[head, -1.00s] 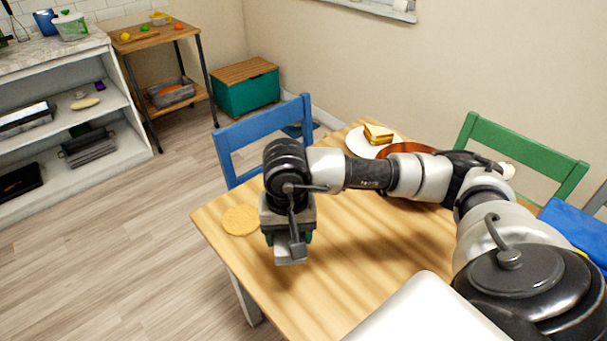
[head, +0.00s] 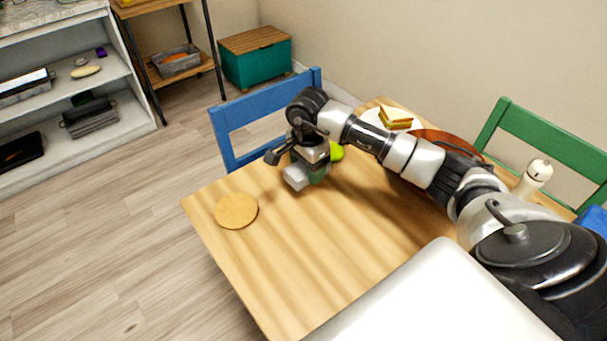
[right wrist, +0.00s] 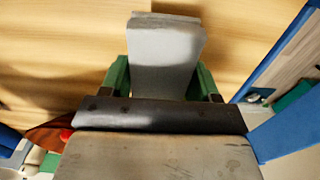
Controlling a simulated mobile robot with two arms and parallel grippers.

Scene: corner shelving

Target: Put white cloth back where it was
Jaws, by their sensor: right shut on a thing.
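My right gripper (head: 309,172) is over the wooden table, near the side where the blue chair stands. It is shut on a pale, whitish folded cloth (head: 295,179). In the right wrist view, the cloth (right wrist: 165,58) sticks out beyond the green fingers of the gripper (right wrist: 164,82), with the wood grain behind it. I cannot tell whether the cloth touches the table. My left gripper is not in view.
The table (head: 270,270) holds a round tan mat (head: 236,211), a lime-green item (head: 336,152), a plate with a sandwich (head: 395,117) and a cream mill (head: 535,178). A blue chair (head: 262,107) and a green chair (head: 553,142) stand close. The table's front-left area is clear.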

